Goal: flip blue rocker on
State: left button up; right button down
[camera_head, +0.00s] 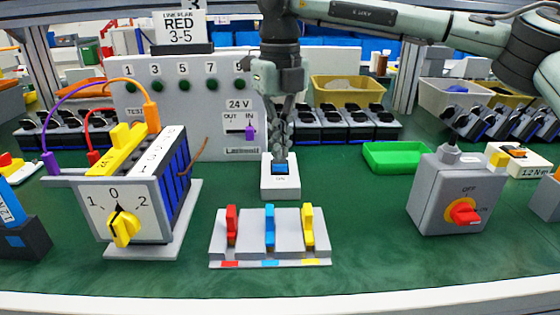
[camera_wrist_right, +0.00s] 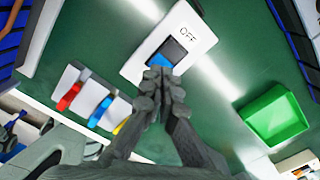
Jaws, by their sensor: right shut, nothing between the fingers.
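The blue rocker (camera_head: 280,169) sits in a small white switch housing (camera_head: 280,188) on the green table, in the middle of the head view. My right gripper (camera_head: 281,157) points straight down with its fingertips at the rocker; I cannot tell whether they touch it. In the right wrist view the blue rocker (camera_wrist_right: 170,52) shows in a dark frame, with "OFF" printed on the white housing (camera_wrist_right: 200,35) beside it. The shut, empty fingertips (camera_wrist_right: 160,78) cover the rocker's near end. My left gripper is not in view.
A grey block with red, blue and yellow levers (camera_head: 270,240) stands in front. A rotary switch box (camera_head: 120,215) is at left, a grey box with a red knob (camera_head: 450,195) at right. A green tray (camera_head: 395,157) lies right of the rocker. A test panel (camera_head: 190,100) stands behind.

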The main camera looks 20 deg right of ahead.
aim_at(280, 165)
jog(key=shift+f+b, duration=0.75)
jog(key=shift+f, duration=0.4)
dwell(0.7)
jog(key=shift+r+p, duration=2.45)
jog(key=shift+r, duration=1.1)
jog(key=shift+f, duration=0.1)
